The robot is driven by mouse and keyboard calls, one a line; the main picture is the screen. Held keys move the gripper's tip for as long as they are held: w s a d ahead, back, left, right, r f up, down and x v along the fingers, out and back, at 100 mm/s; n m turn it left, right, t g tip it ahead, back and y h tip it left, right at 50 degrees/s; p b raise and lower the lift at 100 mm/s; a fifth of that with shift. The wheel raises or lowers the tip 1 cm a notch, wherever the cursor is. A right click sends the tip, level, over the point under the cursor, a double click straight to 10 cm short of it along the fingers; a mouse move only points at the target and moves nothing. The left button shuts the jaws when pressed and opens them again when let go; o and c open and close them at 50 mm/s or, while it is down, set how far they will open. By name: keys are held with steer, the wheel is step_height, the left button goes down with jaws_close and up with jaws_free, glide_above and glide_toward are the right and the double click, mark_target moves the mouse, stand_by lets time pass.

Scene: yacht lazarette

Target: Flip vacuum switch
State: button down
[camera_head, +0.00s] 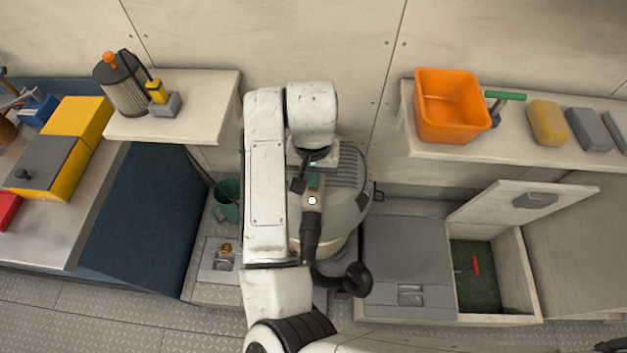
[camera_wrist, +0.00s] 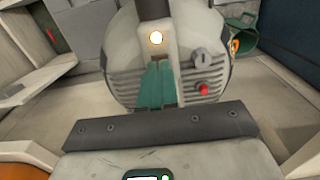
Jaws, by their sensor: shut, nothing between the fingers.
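The vacuum (camera_head: 352,205) is a rounded grey machine with a ribbed housing, standing behind my arm in the head view. In the wrist view the vacuum (camera_wrist: 125,65) shows a lit round lamp (camera_wrist: 156,38), a grey knob-like part (camera_wrist: 199,58) and a small red control (camera_wrist: 203,90) on its front. I cannot tell which of these is the switch. My gripper (camera_wrist: 157,85) has its green fingers together and empty, in front of the housing below the lamp and left of the red control. Whether the fingertips touch the vacuum is unclear. In the head view my arm hides part of the vacuum.
A black hose (camera_head: 345,280) curves at the vacuum's front. A green bucket (camera_head: 229,200) stands to its left. Shelves hold an orange bin (camera_head: 450,105) on the right and a filter (camera_head: 121,85) on the left. An open hatch (camera_head: 525,200) is at right.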

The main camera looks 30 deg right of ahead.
steer(key=shift+f+b, duration=0.85)
steer(key=shift+f, duration=0.5)
stand_by(0.9)
steer(key=shift+r, duration=0.15)
steer(key=shift+r+p, duration=3.25)
steer(key=shift+r, duration=0.15)
